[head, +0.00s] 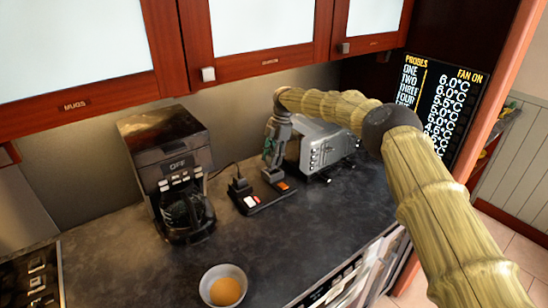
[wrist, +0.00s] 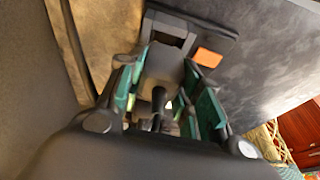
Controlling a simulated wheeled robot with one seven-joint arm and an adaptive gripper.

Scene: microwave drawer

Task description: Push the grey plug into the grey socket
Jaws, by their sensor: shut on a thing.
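My gripper (head: 271,168) points down over the back right part of a dark socket strip (head: 262,205) on the counter. In the wrist view its green-padded fingers (wrist: 165,95) are closed on the grey plug (wrist: 165,70), with a dark cord running from it toward the camera. The plug's front end is at the strip (wrist: 225,38), beside an orange switch (wrist: 208,57). I cannot tell how far in the plug is. In the head view the fingers hide most of the plug.
A black plug (head: 239,185) with a cord stands in the strip's left part, close to my gripper. A coffee maker (head: 172,170) is to the left, a silver toaster (head: 325,148) to the right. A bowl (head: 224,287) stands at the front. Cabinets (head: 265,40) hang above.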

